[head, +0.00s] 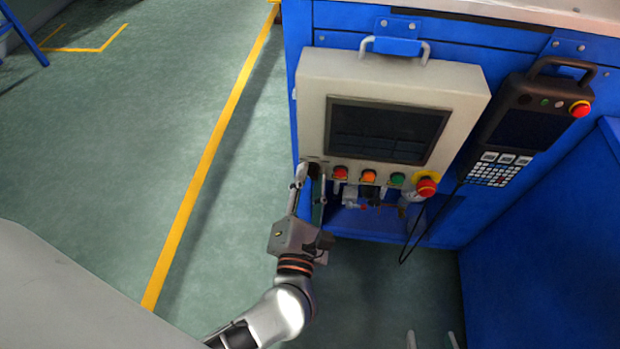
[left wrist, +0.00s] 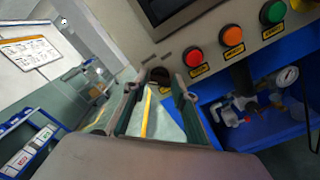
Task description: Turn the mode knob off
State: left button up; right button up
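The mode knob (left wrist: 160,75) is a small dark round knob at the lower left corner of the grey control panel. In the head view the knob (head: 314,170) is partly hidden by my left gripper (head: 312,177). My left gripper is open, its two fingers spread on either side of the knob; it also shows in the left wrist view (left wrist: 160,84). I cannot tell whether either finger touches the knob, and its pointer direction is too small to read. My right gripper (head: 432,340) shows only two pale, spread fingertips at the bottom edge, with nothing between them.
Right of the knob are red (head: 340,173), orange (head: 369,177) and green (head: 398,180) buttons and a red emergency stop (head: 426,187). A dark screen (head: 388,131) sits above. A teach pendant (head: 525,125) hangs at right. A gauge (left wrist: 287,76) and fittings sit below the panel.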

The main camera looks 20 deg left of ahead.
pick_arm(q)
jog(key=shift+o, duration=0.6)
pick_arm(e)
jog(key=shift+s+d+f, duration=0.1)
jog(key=shift+s+f, duration=0.05)
jog(key=shift+s, duration=0.15)
pick_arm(q)
jog(key=shift+s, duration=0.15)
pick_arm(e)
jog(key=shift+w, duration=0.1)
pick_arm(q)
jog(key=shift+s+d, duration=0.15)
jog(key=shift+s, duration=0.2)
jog(key=v, duration=1.1)
jog(key=shift+r, duration=0.1)
